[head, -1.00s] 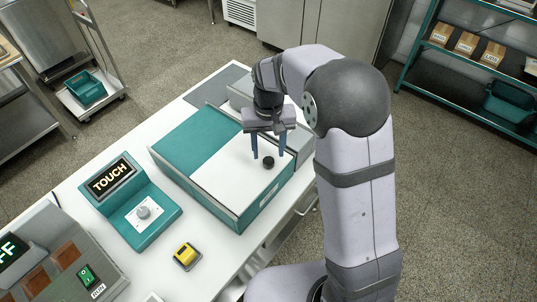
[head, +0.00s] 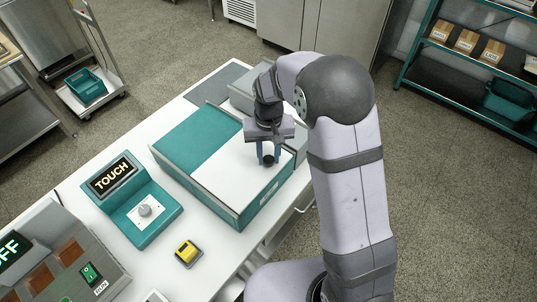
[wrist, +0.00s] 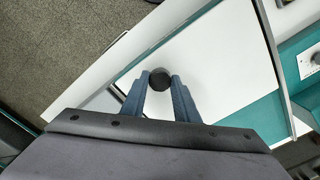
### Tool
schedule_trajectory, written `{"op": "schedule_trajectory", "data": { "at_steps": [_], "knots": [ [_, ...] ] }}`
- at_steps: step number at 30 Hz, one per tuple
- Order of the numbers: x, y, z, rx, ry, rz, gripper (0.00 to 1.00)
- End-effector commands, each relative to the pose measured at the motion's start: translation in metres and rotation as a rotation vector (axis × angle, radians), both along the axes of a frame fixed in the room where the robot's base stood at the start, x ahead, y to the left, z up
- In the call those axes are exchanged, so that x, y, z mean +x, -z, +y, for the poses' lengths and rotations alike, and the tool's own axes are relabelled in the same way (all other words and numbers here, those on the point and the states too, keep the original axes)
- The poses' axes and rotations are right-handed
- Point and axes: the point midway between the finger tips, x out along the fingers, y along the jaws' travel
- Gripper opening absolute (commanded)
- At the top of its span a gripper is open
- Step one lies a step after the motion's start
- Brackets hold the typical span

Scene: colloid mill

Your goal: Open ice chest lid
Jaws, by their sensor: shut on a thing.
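The ice chest (head: 262,208) is a teal box on the white table. Its white lid (head: 222,180) lies flat over the front part, beside a teal panel (head: 197,138). A round black knob (head: 268,160) stands on the lid near its right side. My gripper (head: 268,158) points down over the lid with its blue fingers shut on the knob. In the wrist view the knob (wrist: 159,78) sits between the fingertips of my gripper (wrist: 159,84), and the white lid (wrist: 215,70) spreads behind it. The lid looks closed.
A teal unit reading TOUCH (head: 133,205) with a grey dial stands left of the chest. A yellow-topped button box (head: 187,253) sits in front. A panel reading OFF (head: 50,262) is at the lower left. A grey box (head: 243,93) stands behind the chest.

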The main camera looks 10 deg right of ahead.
Motion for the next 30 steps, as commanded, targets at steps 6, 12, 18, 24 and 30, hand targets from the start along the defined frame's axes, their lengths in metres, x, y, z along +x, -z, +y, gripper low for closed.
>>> {"op": "schedule_trajectory", "data": {
  "at_steps": [6, 12, 18, 24, 30],
  "knots": [
    [0.007, -0.001, 0.006, 0.001, -0.001, -0.003, 0.0],
    [0.025, -0.002, 0.025, 0.002, -0.002, -0.004, 0.0],
    [0.051, -0.002, 0.05, 0.002, -0.002, -0.005, 0.0],
    [0.074, -0.002, 0.073, 0.001, -0.001, -0.004, 0.0],
    [0.091, -0.002, 0.091, 0.001, -0.001, -0.004, 0.0]
  ]
}}
